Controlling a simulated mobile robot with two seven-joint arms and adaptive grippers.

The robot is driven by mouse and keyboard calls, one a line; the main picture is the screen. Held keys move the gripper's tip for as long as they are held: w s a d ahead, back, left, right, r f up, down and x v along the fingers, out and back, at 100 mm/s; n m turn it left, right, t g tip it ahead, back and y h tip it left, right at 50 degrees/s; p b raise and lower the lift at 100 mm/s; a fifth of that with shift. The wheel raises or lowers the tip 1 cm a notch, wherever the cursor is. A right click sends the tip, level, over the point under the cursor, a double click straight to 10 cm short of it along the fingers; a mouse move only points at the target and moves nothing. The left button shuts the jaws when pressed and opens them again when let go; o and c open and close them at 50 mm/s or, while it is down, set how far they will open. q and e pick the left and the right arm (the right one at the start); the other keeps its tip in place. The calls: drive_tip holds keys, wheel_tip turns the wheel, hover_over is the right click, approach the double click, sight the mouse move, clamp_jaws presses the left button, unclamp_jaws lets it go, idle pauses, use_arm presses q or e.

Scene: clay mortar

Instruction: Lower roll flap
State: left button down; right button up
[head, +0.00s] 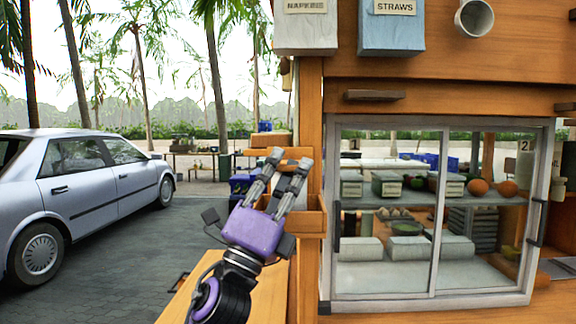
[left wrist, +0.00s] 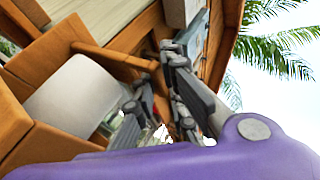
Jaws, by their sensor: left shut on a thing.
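My left gripper (head: 291,161) reaches up beside the stall's wooden corner post in the head view. Its fingers are at a thin wooden bar (head: 292,153), which seems to be part of the roll flap. In the left wrist view the bar (left wrist: 112,57) runs in between the fingers (left wrist: 160,70), and they are shut on it. A white roll (left wrist: 75,97) sits in a wooden holder (left wrist: 38,145) beside the fingers. In the head view the wooden holder (head: 310,222) is partly behind the gripper, and the roll is not clearly visible. My right gripper is not in view.
A sliding glass window (head: 385,225) and the wooden post (head: 310,100) are to the right. White and blue STRAWS (head: 392,30) boxes hang above. A wooden counter (head: 200,285) lies below. A silver car (head: 85,190) stands on open paving at left.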

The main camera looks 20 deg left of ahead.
use_arm(q)
drive_tip(key=shift+w+a+f, duration=0.1)
drive_tip(key=shift+w+f, duration=0.05)
drive_tip(key=shift+f, duration=0.1)
drive_tip(key=c, duration=2.2)
unclamp_jaws()
drive_tip(key=shift+w, duration=0.1)
drive_tip(key=shift+o, duration=0.2)
drive_tip(key=v, duration=1.2)
